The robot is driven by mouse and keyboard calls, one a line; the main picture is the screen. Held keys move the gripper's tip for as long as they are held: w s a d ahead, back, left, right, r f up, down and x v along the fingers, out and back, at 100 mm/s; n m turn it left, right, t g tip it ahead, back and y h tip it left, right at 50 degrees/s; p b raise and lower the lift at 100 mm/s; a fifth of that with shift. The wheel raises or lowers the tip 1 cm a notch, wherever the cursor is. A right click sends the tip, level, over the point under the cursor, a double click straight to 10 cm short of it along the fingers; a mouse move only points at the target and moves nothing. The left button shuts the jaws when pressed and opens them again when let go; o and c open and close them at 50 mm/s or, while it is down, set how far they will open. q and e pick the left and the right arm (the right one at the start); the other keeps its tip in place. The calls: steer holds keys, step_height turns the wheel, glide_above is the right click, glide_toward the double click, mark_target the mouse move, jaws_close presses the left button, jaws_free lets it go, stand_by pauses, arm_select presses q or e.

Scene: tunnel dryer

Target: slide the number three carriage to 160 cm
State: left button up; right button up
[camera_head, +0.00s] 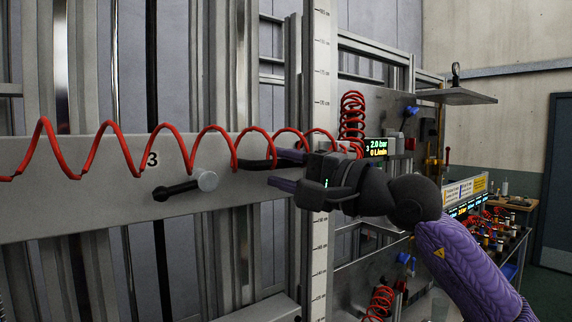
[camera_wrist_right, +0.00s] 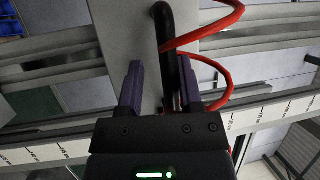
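The number three carriage (camera_head: 100,195) is a wide grey plate marked with a black 3, lying across the upright rails. A black bar handle (camera_head: 254,164) is on its right part. A black lever (camera_head: 174,191) with a silver knob sits below the 3. My right gripper (camera_head: 272,167) is at the plate's right end, fingers pointing left toward the handle. In the right wrist view my right gripper (camera_wrist_right: 161,75) is open, and the handle (camera_wrist_right: 164,40) shows between its fingers, nearer the right one. I cannot tell whether they touch. My left gripper is out of view.
A coiled red hose (camera_head: 95,150) hangs across the carriage front and passes close to my right gripper. An upright white scale (camera_head: 321,80) stands behind the gripper; its figures are too small to read surely. A small display (camera_head: 377,147) reads 2.0 bar.

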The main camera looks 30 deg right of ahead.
steer(key=shift+o, duration=0.3)
steer(key=shift+r, duration=0.1)
steer(key=b+v, duration=0.7)
steer(key=v, duration=0.3)
steer(key=shift+b, duration=0.35)
steer(key=shift+w, duration=0.1)
